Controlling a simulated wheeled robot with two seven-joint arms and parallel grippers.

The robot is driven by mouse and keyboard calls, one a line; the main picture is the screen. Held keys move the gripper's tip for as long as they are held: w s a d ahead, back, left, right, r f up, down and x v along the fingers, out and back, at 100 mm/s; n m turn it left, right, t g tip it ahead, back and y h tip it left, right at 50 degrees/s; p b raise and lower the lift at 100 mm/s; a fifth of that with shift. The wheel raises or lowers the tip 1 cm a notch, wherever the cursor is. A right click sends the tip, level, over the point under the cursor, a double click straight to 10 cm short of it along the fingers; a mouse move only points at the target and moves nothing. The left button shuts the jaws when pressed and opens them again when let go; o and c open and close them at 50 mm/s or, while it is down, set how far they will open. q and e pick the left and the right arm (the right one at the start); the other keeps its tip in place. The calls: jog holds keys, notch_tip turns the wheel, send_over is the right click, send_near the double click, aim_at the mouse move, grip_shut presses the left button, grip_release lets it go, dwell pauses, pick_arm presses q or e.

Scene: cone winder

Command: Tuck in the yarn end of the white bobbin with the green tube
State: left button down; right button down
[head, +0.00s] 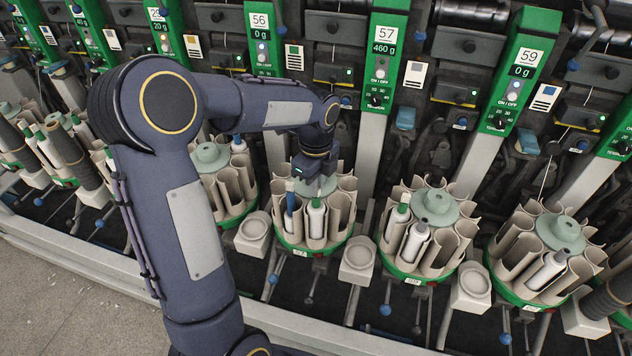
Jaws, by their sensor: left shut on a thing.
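A white bobbin with a green tube (316,220) stands upright in a front pocket of the round magazine (313,248) below the 57 unit. My left gripper (317,190) points down just above the top of this bobbin. It is shut, and its fingers meet close to the green tube tip. The yarn end is too thin to make out here, and the fingers hide the spot where they grip. My right gripper is out of view.
A blue-tubed bobbin (290,213) stands in the pocket just left. The magazine to the right holds white bobbins (414,242), one with a green tip. Another magazine (540,250) stands farther right. Green unit panels (383,48) rise behind. My left arm covers the left middle.

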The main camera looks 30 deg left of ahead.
pick_arm(q)
jog(key=shift+f, duration=0.1)
dwell(0.6)
jog(key=c, duration=1.4)
grip_release()
jog(key=shift+c, duration=0.2)
jog(key=shift+o, duration=0.4)
jog(key=o, duration=0.4)
jog(key=shift+r+p, duration=3.1)
jog(key=shift+r, duration=0.4)
